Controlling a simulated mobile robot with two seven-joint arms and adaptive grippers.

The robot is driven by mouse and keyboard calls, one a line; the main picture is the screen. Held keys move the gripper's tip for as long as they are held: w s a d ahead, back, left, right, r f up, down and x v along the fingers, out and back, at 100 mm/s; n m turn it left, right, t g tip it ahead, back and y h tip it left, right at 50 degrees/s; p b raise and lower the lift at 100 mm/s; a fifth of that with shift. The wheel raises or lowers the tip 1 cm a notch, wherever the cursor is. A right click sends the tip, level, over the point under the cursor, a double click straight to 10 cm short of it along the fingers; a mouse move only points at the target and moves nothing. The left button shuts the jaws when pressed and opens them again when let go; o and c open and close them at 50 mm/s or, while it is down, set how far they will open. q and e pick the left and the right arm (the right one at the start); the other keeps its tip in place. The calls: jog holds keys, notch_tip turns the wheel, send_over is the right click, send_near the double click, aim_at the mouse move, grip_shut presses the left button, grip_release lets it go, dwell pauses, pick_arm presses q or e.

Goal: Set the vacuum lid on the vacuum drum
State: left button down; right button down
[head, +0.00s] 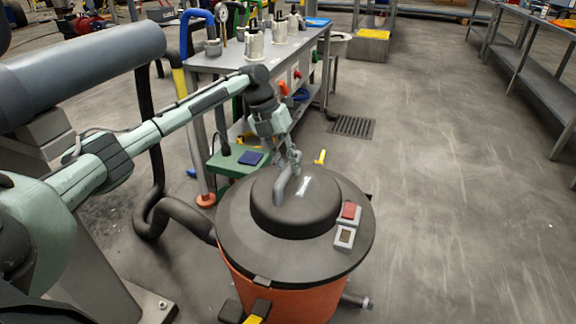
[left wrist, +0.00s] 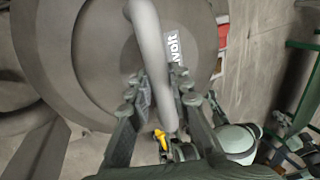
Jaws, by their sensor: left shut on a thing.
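The vacuum lid (head: 235,220) is a wide dark grey disc with a raised dome, a bent grey handle (head: 280,190) and a white label. The orange vacuum drum (head: 300,302) stands under it, mostly hidden by the lid. The lid looks level and roughly centred over the drum; I cannot tell whether its rim touches all round. My left gripper (head: 289,165) is shut on the lid's handle from above. In the left wrist view, its fingers (left wrist: 158,85) lie on either side of the handle (left wrist: 152,45). My right gripper is out of view.
A red switch (head: 350,211) and a grey box (head: 344,237) sit at the lid's right edge. A dark hose (head: 180,212) runs to the drum's left side. A workbench (head: 255,52) with metal vessels stands behind. The floor to the right is clear.

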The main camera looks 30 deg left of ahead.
pick_arm(q)
jog(key=shift+a+r, duration=0.25)
jog(key=shift+a, duration=0.5)
jog(key=shift+s+p, duration=0.1)
jog(key=shift+p, duration=0.35)
dwell(0.4)
jog(key=shift+f, duration=0.2)
jog(key=shift+f+b, duration=0.7)
jog(key=shift+f, duration=0.6)
jog(key=c, duration=1.3)
grip_release()
jog(key=shift+s+f, duration=0.15)
jog(key=shift+f, duration=0.15)
jog(key=v, duration=1.2)
jog(key=shift+a+r, duration=0.1)
jog(key=shift+r, duration=0.1)
